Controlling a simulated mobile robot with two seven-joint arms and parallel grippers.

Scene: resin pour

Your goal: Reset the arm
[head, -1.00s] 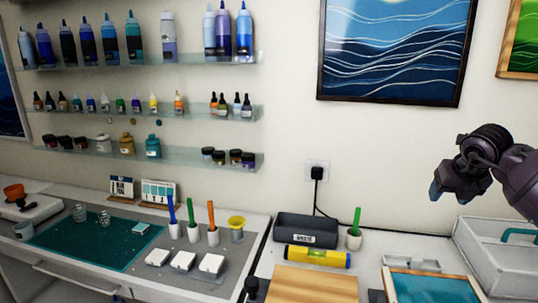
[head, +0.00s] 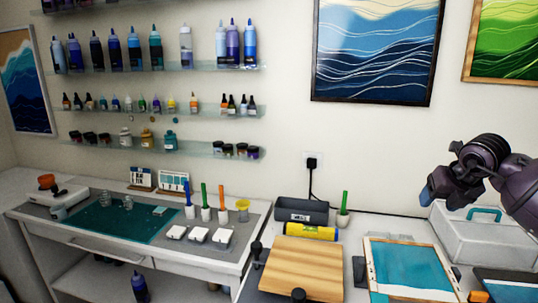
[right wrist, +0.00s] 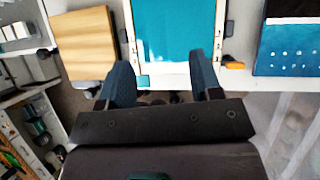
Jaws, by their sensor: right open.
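My right gripper (head: 428,190) is raised at the right of the head view, in front of the wall and above the counter. In the right wrist view my right gripper (right wrist: 160,85) is open, with its two blue fingers apart and nothing between them. Below and beyond the fingers lies a framed teal panel (right wrist: 175,30). The same panel (head: 405,265) shows on the counter in the head view. My left gripper is not in view.
A wooden board (head: 305,265) lies left of the panel. A grey waste bin (head: 300,211), a yellow level (head: 310,231) and a white toolbox (head: 470,237) stand on the counter. Cups with coloured sticks stand near a teal mat (head: 125,222). Bottle shelves line the wall.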

